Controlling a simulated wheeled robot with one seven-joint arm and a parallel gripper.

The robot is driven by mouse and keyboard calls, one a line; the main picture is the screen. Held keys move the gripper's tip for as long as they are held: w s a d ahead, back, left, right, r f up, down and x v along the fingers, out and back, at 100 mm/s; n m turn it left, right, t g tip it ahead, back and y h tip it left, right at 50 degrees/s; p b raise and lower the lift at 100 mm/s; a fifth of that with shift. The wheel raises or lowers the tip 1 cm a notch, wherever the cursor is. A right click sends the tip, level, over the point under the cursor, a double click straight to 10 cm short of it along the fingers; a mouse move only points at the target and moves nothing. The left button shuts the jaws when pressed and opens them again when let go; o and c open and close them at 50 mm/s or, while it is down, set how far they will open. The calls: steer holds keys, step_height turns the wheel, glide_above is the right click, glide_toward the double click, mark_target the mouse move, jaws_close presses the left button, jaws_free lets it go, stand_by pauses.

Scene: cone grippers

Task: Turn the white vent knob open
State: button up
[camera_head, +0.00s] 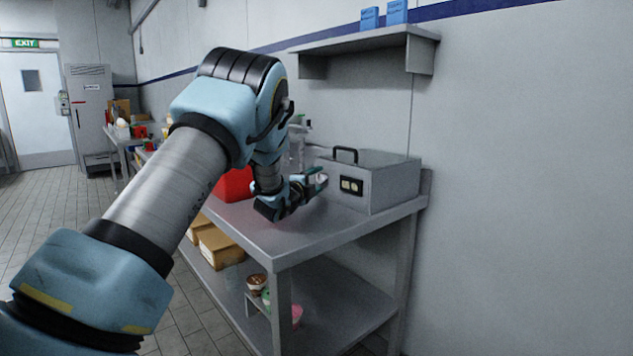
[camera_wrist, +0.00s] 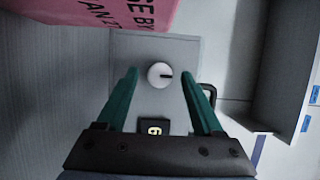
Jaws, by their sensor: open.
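The white vent knob (camera_wrist: 160,75) is round, with a dark mark pointing right in the wrist view. It sits on the face of a grey metal box (camera_wrist: 140,47). In the head view the knob (camera_head: 321,179) shows small beside my gripper, on the left end of the grey box (camera_head: 390,185). My gripper (camera_wrist: 160,72) is open, its two green fingers on either side of the knob in the wrist view. I cannot tell whether the fingers touch it. In the head view my gripper (camera_head: 317,183) is just left of the box.
The box has a black handle (camera_head: 345,152) and a dark label (camera_head: 351,186). It stands on a steel table (camera_head: 330,225) against the wall. A red item (camera_head: 233,184) is behind my arm. A shelf (camera_head: 365,40) is above. A pink printed object (camera_wrist: 95,15) fills the wrist view's top left.

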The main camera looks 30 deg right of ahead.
jaws_close()
stand_by(0.4)
